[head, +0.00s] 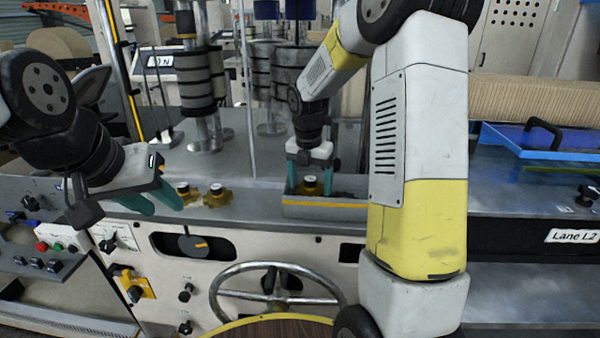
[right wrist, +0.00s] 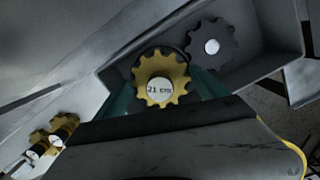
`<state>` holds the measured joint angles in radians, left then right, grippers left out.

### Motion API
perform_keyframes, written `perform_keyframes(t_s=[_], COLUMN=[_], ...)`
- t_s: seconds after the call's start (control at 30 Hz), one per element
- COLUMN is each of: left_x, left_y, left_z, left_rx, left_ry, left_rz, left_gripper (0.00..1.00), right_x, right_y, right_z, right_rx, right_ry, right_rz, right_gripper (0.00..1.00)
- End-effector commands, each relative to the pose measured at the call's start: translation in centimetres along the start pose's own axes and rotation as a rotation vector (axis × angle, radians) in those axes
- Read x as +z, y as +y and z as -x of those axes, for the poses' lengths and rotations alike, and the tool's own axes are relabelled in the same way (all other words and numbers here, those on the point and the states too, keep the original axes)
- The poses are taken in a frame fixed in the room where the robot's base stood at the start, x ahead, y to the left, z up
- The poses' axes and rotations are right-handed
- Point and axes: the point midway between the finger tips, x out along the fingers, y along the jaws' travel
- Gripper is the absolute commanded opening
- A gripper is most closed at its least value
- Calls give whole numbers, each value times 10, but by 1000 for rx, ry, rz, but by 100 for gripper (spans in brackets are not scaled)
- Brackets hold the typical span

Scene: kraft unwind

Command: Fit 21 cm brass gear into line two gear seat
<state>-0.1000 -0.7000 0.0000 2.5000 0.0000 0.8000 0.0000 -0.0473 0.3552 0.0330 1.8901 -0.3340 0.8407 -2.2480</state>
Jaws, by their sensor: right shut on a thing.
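The brass gear (right wrist: 160,90), its white hub marked 21 cm, is between the green fingers of my right gripper (right wrist: 165,95) in the right wrist view. My right gripper (head: 309,178) is shut on it, inside a grey open housing (head: 325,209) with a yellow stripe in the head view. A dark gear (right wrist: 212,45) with a pale hub sits beside the brass gear, very close to its teeth. A dark round rim shows behind the brass gear; I cannot tell whether the gear is seated. My left gripper (head: 150,200) is open and empty, left of the housing.
Two other brass gears (head: 217,194) (head: 184,190) lie on the ledge left of the housing. A handwheel (head: 275,296) is below on the machine front. A blue tray (head: 540,142) and the Lane L2 label (head: 573,236) are at the right. My right arm hides part of the ledge.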

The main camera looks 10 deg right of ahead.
Motion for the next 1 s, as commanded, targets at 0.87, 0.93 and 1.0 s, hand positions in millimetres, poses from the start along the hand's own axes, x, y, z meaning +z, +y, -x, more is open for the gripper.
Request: perform_keyframes(t_s=[0.87, 0.93, 1.0], left_x=[0, 0, 0], left_y=[0, 0, 0], left_z=[0, 0, 0], left_rx=[0, 0, 0], left_ry=[0, 0, 0], left_rz=[0, 0, 0], left_gripper=[36, 36, 36], right_x=[-3, -4, -4], right_y=[0, 0, 0], right_z=[-28, -28, -28], right_rx=[0, 0, 0], right_ry=[0, 0, 0], right_rz=[0, 0, 0], right_gripper=[18, 18, 94])
